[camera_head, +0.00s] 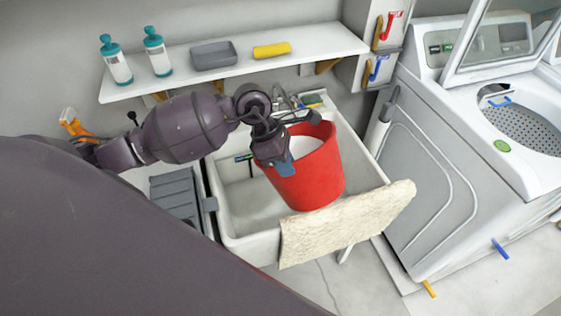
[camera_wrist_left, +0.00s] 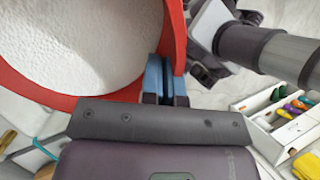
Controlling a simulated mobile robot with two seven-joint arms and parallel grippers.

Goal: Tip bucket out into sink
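A red bucket (camera_head: 322,180) is over the right part of the white sink (camera_head: 241,207), leaning slightly. Its inside looks white; in the left wrist view the bucket rim (camera_wrist_left: 95,101) circles a white textured area, and I cannot tell whether that is contents or lining. My left gripper (camera_head: 284,166) reaches in from the left and is shut on the bucket's near left rim. Its blue fingertips (camera_wrist_left: 166,78) pinch the red wall in the left wrist view. The bucket hides the right of the basin.
A beige cloth (camera_head: 345,222) hangs over the sink's front edge. A white shelf (camera_head: 230,66) behind holds two bottles (camera_head: 157,52), a grey tray (camera_head: 213,54) and a yellow sponge (camera_head: 271,50). A washing machine (camera_head: 440,190) stands close on the right. A ribbed grey board (camera_head: 175,192) lies left.

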